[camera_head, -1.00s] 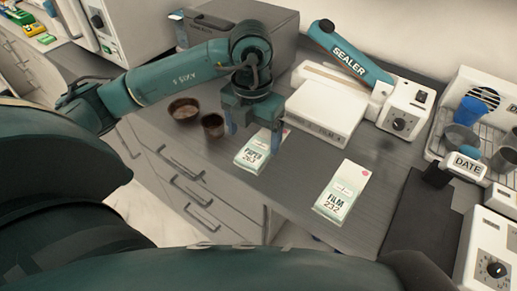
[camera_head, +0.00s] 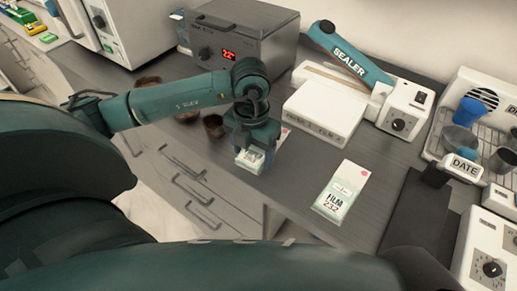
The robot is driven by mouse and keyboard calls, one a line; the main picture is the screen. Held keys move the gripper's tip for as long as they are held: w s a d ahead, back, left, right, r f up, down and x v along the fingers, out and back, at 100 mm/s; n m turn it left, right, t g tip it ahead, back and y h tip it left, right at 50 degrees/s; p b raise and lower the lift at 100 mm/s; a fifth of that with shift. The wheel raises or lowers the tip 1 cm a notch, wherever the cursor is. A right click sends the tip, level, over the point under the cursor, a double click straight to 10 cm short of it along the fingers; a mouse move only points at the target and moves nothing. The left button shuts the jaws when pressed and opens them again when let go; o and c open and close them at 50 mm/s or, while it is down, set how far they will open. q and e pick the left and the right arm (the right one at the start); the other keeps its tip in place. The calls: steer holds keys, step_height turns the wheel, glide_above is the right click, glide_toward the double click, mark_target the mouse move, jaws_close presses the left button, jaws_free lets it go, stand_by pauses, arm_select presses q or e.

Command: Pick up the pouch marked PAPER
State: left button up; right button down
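The white pouch marked PAPER (camera_head: 249,161) lies at the front of the grey counter, left of centre. My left gripper (camera_head: 254,158) is down over it, pointing at the counter, with a finger on each side of the pouch's visible near part. The gripper covers most of the pouch, and its marking is hard to read now. A pink spot at its far right corner still shows. Whether the fingers have closed on it cannot be told. My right gripper is not in view.
A pouch marked FILM (camera_head: 341,192) lies to the right. Behind are a white box (camera_head: 324,113) and the teal-handled sealer (camera_head: 349,53). Brown bowls stand left of the gripper, one a small cup (camera_head: 214,126). A DATE block (camera_head: 465,166) stands at right.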

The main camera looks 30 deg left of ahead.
arm_select(q)
steer(key=c, duration=0.7)
steer(key=shift+r, duration=0.1)
